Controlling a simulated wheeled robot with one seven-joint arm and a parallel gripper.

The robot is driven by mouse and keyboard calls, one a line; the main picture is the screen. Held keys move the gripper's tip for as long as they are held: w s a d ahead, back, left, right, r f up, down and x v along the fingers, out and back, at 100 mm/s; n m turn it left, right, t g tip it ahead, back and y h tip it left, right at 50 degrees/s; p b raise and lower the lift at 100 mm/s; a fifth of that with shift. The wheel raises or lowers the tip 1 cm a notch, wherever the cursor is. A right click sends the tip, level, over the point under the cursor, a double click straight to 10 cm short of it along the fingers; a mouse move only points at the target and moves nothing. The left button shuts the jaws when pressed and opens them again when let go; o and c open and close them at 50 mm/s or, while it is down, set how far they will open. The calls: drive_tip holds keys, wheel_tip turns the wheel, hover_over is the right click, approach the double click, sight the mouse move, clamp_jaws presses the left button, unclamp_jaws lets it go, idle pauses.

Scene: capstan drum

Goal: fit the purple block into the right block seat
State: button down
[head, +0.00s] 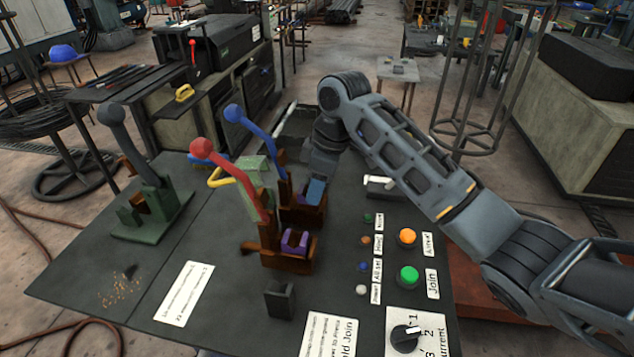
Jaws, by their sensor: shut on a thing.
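The purple block (295,242) sits in the nearer brown seat (289,262), beside the red-knobbed lever (235,170). My gripper (317,177) points down over the farther brown seat (303,217), beside the blue-knobbed lever (262,140). It is shut on a blue block (316,191), which is at that seat. My fingers partly hide this block, and I cannot tell whether it is fully down in the seat. My gripper is apart from the purple block.
A green lever stand (150,205) is at the left of the dark bench. Orange and green buttons (408,275) and a rotary knob (405,337) are at the right. A small dark upright piece (280,299) stands in front of the nearer seat.

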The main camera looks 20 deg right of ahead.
idle(0.3)
drive_tip(key=c, duration=0.6)
unclamp_jaws()
drive_tip(key=v, duration=0.8)
drive_tip(key=shift+f, duration=0.1)
